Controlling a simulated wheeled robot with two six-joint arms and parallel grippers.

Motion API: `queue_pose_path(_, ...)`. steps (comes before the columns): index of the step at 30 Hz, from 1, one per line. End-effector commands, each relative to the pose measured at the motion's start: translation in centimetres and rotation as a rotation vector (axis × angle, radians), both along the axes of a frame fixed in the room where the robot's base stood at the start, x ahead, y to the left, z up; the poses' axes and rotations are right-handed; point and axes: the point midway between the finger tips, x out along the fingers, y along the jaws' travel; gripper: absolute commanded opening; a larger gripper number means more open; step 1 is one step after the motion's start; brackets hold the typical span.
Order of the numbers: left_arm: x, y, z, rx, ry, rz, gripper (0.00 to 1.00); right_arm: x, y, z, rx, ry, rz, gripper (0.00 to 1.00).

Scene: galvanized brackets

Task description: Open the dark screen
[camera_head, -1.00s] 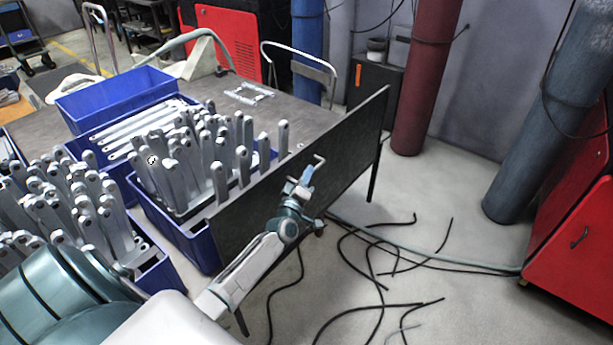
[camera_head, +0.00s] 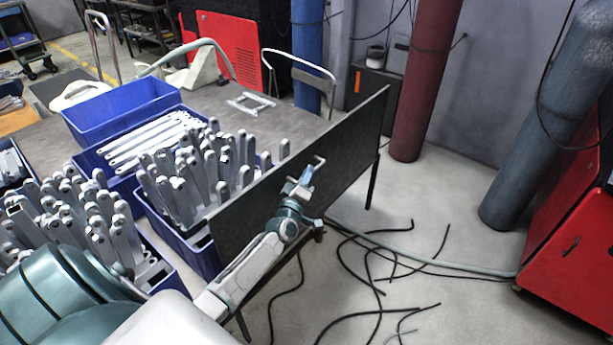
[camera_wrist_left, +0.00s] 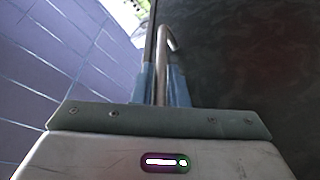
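The dark screen (camera_head: 345,150) is a flat, near-black upright panel along the right side of the table, in front of the bins of brackets. A pale bar handle (camera_head: 320,161) stands on its near face. My left gripper (camera_head: 304,180) is at this handle, its arm coming in from the lower left. In the left wrist view the metal handle bar (camera_wrist_left: 161,75) runs between the two blue fingers, which sit close on both sides of it. The screen's dark face (camera_wrist_left: 250,60) fills the right of that view. My right gripper is not in view.
Blue bins (camera_head: 180,243) full of grey brackets stand left of the screen on the table (camera_head: 300,125). Black cables (camera_head: 375,270) and a hose lie on the floor to the right. A dark red cylinder (camera_head: 425,80) and a red cabinet (camera_head: 570,240) stand beyond.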

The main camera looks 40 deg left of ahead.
Motion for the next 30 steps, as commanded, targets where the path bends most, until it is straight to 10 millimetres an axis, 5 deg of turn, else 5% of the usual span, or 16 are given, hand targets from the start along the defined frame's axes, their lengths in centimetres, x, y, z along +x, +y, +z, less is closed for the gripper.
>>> queue_pose_path(3,0.1,0.0,0.5,0.003,-0.008,0.000,0.32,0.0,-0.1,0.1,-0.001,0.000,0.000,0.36)
queue_pose_path(14,-0.5,-0.1,0.0,0.001,-0.002,0.000,0.32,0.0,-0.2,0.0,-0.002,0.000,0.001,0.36)
queue_pose_path(30,-9.0,-2.2,-1.9,0.000,-0.004,-0.001,0.32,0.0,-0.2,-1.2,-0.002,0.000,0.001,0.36)
